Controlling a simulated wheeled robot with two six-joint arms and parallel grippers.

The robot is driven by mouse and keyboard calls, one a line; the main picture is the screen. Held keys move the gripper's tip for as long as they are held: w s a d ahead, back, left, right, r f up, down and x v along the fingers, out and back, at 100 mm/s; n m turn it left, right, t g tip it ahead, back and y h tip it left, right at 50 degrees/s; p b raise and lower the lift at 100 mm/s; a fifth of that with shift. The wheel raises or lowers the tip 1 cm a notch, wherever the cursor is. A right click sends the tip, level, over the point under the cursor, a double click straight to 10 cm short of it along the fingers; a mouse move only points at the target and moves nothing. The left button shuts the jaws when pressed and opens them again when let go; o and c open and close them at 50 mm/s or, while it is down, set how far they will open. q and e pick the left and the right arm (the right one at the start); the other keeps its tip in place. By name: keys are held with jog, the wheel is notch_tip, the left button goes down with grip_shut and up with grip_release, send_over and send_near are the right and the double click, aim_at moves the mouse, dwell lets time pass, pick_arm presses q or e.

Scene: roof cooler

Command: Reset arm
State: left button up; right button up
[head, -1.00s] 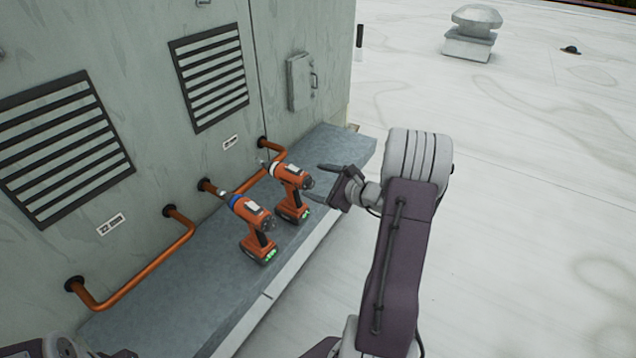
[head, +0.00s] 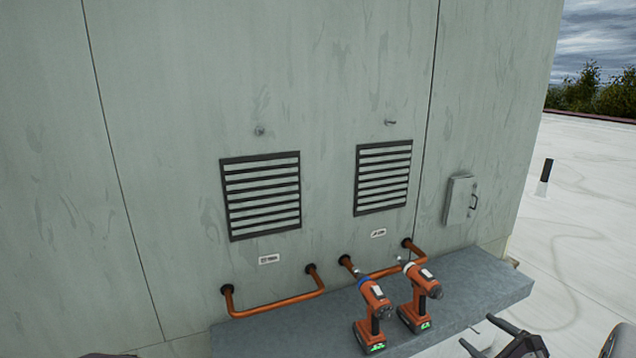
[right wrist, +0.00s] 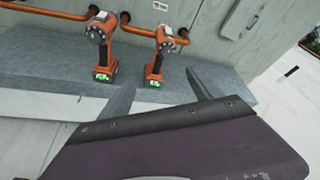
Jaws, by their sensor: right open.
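My right gripper (head: 481,335) is at the bottom right of the head view, open and empty, in front of the ledge. In the right wrist view its two fingers (right wrist: 160,95) are spread apart with nothing between them. Two orange drills stand upright on the grey ledge: one with a blue collar (head: 376,303) and one with a white collar (head: 421,296). Both also show in the right wrist view, the blue-collared one at left (right wrist: 102,40) and the white-collared one nearer the middle (right wrist: 162,50). The gripper is apart from both. My left gripper is not visible.
The ledge (head: 470,283) runs along a grey-green wall with two louvred vents (head: 262,195) (head: 383,178). Copper pipes (head: 275,306) stick out low on the wall behind the drills. A small grey box (head: 459,200) hangs at right. Open pale roof (head: 575,200) lies to the right.

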jog(key=w+a+r+n+g+y, duration=0.1)
jog(key=w+a+r+n+y, duration=0.15)
jog(key=a, duration=0.55)
jog(key=w+a+r+n+y, duration=0.1)
jog(key=a+n+y, duration=0.15)
jog(key=a, duration=0.45)
jog(key=s+a+f+n+g+y+b, duration=0.15)
jog(key=s+a+n+g, duration=0.55)
jog(key=a, duration=0.7)
jog(key=s+a+f+n+g+h, duration=0.1)
jog(key=s+a+f+n+g, duration=0.2)
jog(key=s, duration=0.4)
jog(key=s+a+f+n+g+h, duration=0.1)
jog(key=s+f+n+g+h, duration=0.1)
jog(key=s+f+n, duration=0.35)
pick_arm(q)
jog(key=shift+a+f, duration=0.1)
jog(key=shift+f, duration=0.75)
pick_arm(e)
jog(key=s+d+f+n+h, duration=0.1)
jog(key=s+d+n+h, duration=0.1)
jog(key=d, duration=0.3)
jog(key=s+d+f+n+h, duration=0.1)
jog(key=s+d+n+h, duration=0.1)
jog(key=d+n+h, duration=0.2)
jog(key=shift+s+d+f+n, duration=0.25)
jog(key=shift+d+f+n, duration=0.2)
jog(key=shift+d, duration=0.7)
